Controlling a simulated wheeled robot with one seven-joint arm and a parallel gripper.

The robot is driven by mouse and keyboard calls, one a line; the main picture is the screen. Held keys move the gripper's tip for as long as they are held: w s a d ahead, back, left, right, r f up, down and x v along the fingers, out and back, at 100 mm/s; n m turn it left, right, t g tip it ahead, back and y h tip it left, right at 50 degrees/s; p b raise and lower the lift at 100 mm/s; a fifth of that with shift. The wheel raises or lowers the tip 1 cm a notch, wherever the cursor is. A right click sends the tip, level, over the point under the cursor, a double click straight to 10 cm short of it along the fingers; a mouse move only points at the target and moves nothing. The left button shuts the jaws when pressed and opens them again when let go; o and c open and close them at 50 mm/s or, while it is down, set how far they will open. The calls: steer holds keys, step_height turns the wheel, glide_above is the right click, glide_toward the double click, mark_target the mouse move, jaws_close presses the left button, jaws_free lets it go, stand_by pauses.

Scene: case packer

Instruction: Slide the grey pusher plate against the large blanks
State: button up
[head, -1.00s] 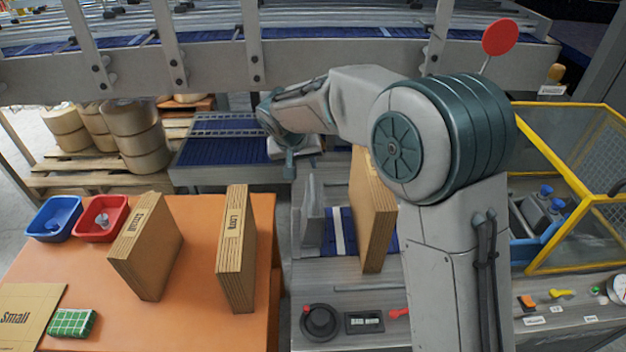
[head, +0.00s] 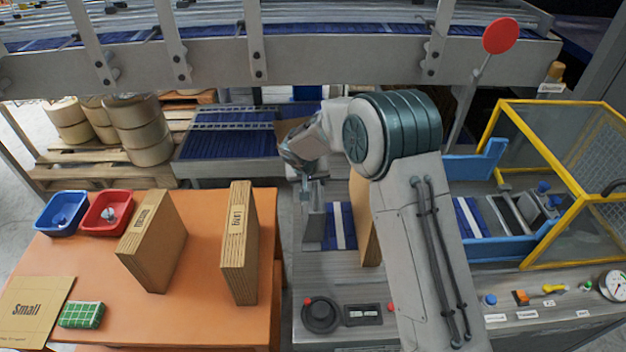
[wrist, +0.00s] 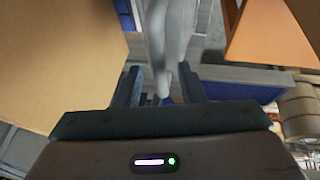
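The grey pusher plate (head: 313,226) stands upright on the magazine bed, left of a blue strip with a white stripe. A stack of brown cardboard blanks (head: 368,222), apparently the large ones, stands upright to its right, partly hidden by my arm. A clear gap lies between plate and blanks. My gripper (head: 312,192) points down at the top of the plate. In the wrist view my fingers (wrist: 160,88) are apart, with the grey plate's upper part (wrist: 170,35) between them; I see space beside it. A brown blank face (wrist: 60,60) fills the left there.
The orange table (head: 205,265) on the left holds two upright blank stacks (head: 240,245), a "Small" blank (head: 35,308), a green packet (head: 82,314), and blue and red trays (head: 62,213). A knob and display panel (head: 340,312) is in front. A yellow-framed guard (head: 560,180) stands right.

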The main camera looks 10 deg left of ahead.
jaws_close()
steer(key=shift+w+d+f+b, duration=0.15)
steer(key=shift+d+b, duration=0.2)
steer(key=shift+b, duration=0.05)
steer(key=w+d+b, duration=0.1)
steer(key=d+b, duration=0.2)
steer(key=d, duration=0.3)
steer(key=shift+w, duration=0.25)
jaws_free()
steer(key=shift+r, duration=0.2)
